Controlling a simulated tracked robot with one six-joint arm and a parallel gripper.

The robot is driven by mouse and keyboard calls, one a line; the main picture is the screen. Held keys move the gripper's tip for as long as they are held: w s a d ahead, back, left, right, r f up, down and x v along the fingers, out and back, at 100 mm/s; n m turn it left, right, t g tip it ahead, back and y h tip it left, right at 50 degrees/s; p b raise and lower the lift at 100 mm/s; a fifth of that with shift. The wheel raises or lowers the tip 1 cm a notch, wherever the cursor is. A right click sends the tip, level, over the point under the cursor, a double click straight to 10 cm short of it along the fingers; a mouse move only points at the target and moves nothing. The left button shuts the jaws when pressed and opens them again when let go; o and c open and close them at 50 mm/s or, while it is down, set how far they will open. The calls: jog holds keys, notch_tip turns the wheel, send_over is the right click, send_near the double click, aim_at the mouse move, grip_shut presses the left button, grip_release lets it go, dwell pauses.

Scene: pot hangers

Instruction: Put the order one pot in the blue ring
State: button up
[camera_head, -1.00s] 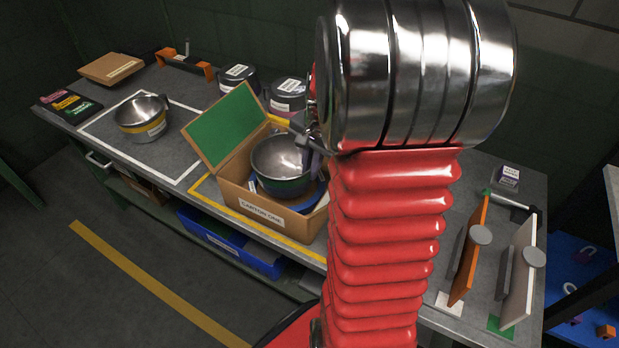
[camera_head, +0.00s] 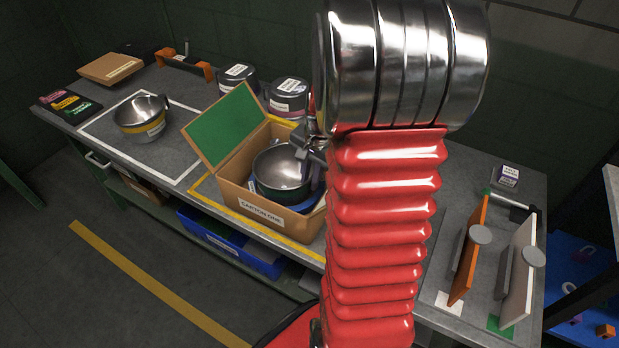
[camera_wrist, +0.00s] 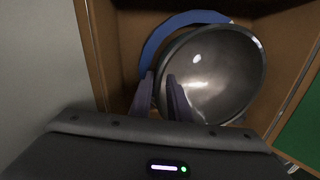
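The carton labelled "CARTON ONE" (camera_head: 240,203) stands open on the bench, its green-lined lid tilted back. A steel pot (camera_head: 281,167) is inside the carton's opening and also shows in the wrist view (camera_wrist: 215,75). The blue ring (camera_head: 304,206) lies in the carton under the pot, partly hidden; its arc shows beyond the pot's left and upper rim in the wrist view (camera_wrist: 157,42). My gripper (camera_head: 312,158) is at the pot's right side in the head view. Its fingers (camera_wrist: 160,76) close on the pot's edge; the exact contact is hidden. I cannot tell whether the pot touches the ring.
Another steel pot with a yellow band (camera_head: 140,118) stands in a white-outlined area at left. Two lidded pots (camera_head: 288,97) stand behind the carton. Orange and white upright panels (camera_head: 470,250) stand at right. A blue bin (camera_head: 215,240) sits below the bench.

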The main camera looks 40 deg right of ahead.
jog(key=shift+o, duration=1.4)
notch_tip(320, 180, up, 12)
jog(key=s, duration=0.1)
jog(key=shift+s+d, duration=0.2)
jog(key=shift+s, duration=0.15)
jog(key=s+a+r+n+t, duration=0.1)
jog(key=s+a+r+n, duration=0.1)
jog(key=a+n, duration=0.3)
jog(key=s+a+r+n+t, duration=0.1)
jog(key=a+n, duration=0.4)
jog(key=a, duration=0.7)
jog(key=s+a+r+n+t, duration=0.2)
jog(key=s+a+n, duration=0.3)
jog(key=a, duration=0.4)
jog(key=shift+s+r, duration=0.2)
jog(key=shift+r, duration=0.45)
